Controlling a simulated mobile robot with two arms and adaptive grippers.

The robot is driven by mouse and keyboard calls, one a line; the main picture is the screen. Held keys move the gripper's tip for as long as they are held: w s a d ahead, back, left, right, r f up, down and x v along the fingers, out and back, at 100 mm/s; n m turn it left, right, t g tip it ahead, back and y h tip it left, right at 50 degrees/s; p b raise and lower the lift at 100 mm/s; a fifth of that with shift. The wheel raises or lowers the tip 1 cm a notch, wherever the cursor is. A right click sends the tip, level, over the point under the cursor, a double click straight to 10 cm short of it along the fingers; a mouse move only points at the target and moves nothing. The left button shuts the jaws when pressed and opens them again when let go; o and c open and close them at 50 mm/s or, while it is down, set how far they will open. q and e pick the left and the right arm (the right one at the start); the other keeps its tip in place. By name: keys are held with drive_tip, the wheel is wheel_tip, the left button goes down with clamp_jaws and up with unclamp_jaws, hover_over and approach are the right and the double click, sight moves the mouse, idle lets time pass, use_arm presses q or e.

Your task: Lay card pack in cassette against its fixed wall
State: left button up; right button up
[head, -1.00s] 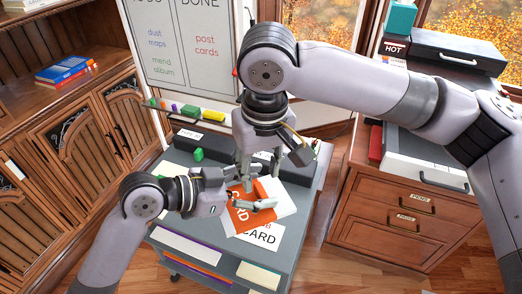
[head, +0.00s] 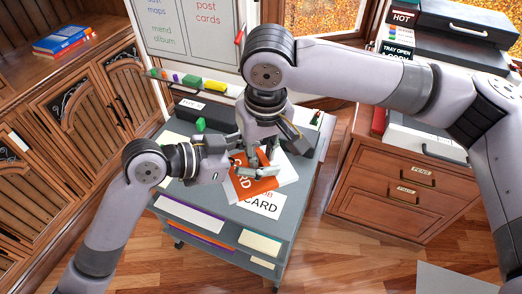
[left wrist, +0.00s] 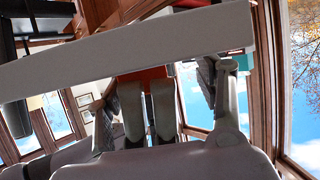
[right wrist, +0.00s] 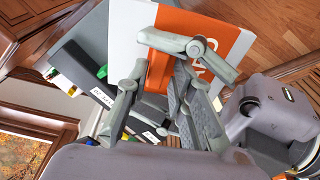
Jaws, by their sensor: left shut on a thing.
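An orange card pack with white lettering (head: 258,184) shows in the head view over the grey cart top, partly covered by my grippers. White surfaces border it; I cannot tell which belong to the pack. In the right wrist view its orange face (right wrist: 195,28) lies beyond the fingers. My left gripper (head: 262,170) is shut at the pack's upper edge, and a strip of orange (left wrist: 147,76) shows beyond its fingers in the left wrist view. My right gripper (right wrist: 158,90) looks open, its fingers apart above the cart. The cassette and its fixed wall cannot be made out clearly.
A white card label (head: 262,205) lies at the front of the cart (head: 225,208). A wooden drawer cabinet (head: 400,190) stands at the right. A pale bar (left wrist: 130,65) crosses the left wrist view.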

drive_tip(key=shift+a, duration=0.1)
clamp_jaws()
drive_tip(key=shift+s, duration=0.1)
use_arm(q)
drive_tip(key=o, duration=1.3)
